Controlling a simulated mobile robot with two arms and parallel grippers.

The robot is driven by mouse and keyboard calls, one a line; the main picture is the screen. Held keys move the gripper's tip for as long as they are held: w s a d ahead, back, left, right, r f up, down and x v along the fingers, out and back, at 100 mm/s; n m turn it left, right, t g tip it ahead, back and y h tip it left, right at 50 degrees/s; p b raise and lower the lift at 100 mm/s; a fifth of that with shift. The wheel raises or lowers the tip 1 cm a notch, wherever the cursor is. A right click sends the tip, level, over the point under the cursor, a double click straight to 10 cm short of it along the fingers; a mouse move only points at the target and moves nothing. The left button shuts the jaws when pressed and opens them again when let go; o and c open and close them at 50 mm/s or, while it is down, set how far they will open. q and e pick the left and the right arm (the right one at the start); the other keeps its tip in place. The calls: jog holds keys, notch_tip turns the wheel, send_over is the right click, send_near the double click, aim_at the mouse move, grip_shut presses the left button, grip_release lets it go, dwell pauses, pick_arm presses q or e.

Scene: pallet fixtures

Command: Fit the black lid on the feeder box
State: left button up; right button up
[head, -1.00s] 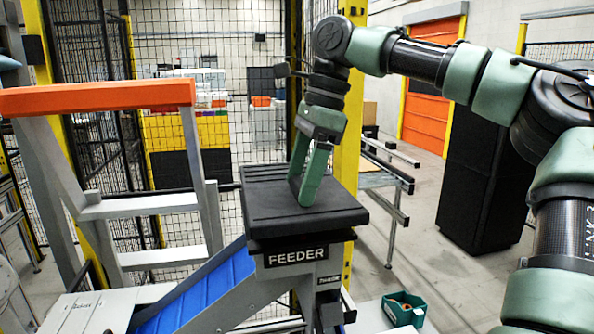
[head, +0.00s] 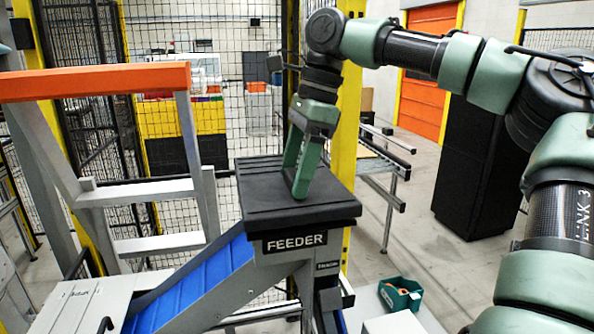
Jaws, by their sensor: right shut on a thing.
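The black lid (head: 262,198) is a flat, dark square plate. It lies over the top of the feeder box (head: 275,246), whose front carries a white FEEDER label. The lid looks nearly level. I cannot tell whether its edges are fully seated all round. My right gripper (head: 296,186) reaches down from above, with its green fingers at the middle of the lid. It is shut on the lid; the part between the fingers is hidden. My left gripper is not in view.
A blue chute (head: 200,285) slopes down left from the box. A stepladder with an orange top (head: 95,82) stands at left. A yellow post (head: 349,130) and mesh fence are close behind. A green bin (head: 401,294) sits low at right.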

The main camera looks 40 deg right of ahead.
jog(key=shift+f, duration=0.75)
dwell(0.6)
jog(key=o, duration=2.1)
jog(key=shift+o, duration=0.2)
jog(key=shift+s+a, duration=0.1)
jog(key=b+v, duration=0.1)
jog(key=v, duration=0.6)
jog(key=shift+r, duration=0.35)
jog(key=shift+s, duration=0.1)
